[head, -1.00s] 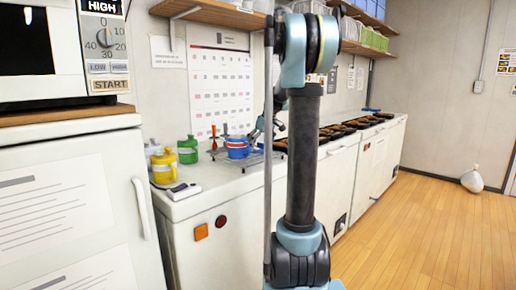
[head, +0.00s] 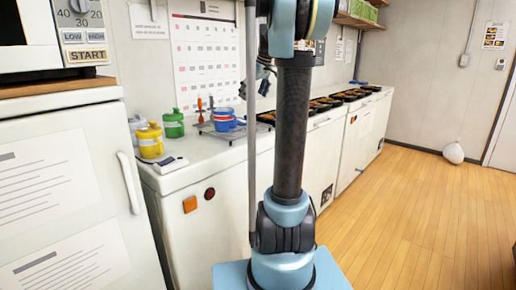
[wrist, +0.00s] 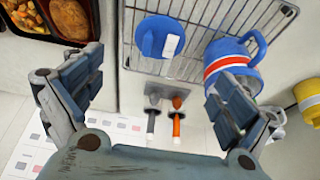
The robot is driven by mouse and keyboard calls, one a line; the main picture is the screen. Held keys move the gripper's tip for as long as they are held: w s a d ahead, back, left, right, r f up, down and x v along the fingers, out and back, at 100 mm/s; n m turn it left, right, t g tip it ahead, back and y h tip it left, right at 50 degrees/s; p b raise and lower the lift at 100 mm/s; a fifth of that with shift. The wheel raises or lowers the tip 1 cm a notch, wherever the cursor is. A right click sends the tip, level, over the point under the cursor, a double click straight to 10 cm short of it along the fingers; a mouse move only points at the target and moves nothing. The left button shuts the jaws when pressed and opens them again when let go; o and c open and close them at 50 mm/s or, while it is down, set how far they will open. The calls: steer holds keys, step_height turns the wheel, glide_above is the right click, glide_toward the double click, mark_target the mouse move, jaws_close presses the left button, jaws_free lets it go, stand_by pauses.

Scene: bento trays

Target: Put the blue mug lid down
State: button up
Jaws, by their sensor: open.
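The blue mug lid (wrist: 152,38), round with a pale strip across it, appears to lie on the wire rack (wrist: 190,20) in the wrist view. The blue mug (wrist: 228,62), with a white and red band, stands on the rack to the lid's right; it also shows on the counter in the head view (head: 223,121). My gripper (wrist: 160,88) is open with nothing between its fingers. The lid is beyond the gap between them; the right finger overlaps the mug in the picture. In the head view my gripper (head: 263,76) is above the rack, partly behind my arm.
A yellow mug (head: 150,142) and a green one (head: 174,124) stand left of the rack. Two upright-handled utensils (wrist: 176,110) are beside it. Food trays (head: 325,103) line the counter to the right. A microwave (head: 82,38) stands at the left.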

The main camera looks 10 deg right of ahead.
steer(key=s+a+f+m, duration=0.1)
steer(key=s+f, duration=0.3)
steer(key=s, duration=0.4)
steer(key=s+a+f+m+g+h, duration=0.1)
steer(key=s+f, duration=0.3)
steer(key=s, duration=0.3)
steer(key=s+a+f+m, duration=0.2)
steer(key=s+f, duration=0.2)
steer(key=s, duration=0.4)
steer(key=s+f+m+h, duration=0.1)
steer(key=s+f+m, duration=0.2)
steer(key=s+f, duration=1.4)
steer(key=shift+d+f+h, duration=0.2)
steer(key=shift+d+h, duration=0.1)
steer(key=shift+d, duration=0.05)
steer(key=shift+w+f, duration=0.2)
steer(key=shift+w, duration=0.3)
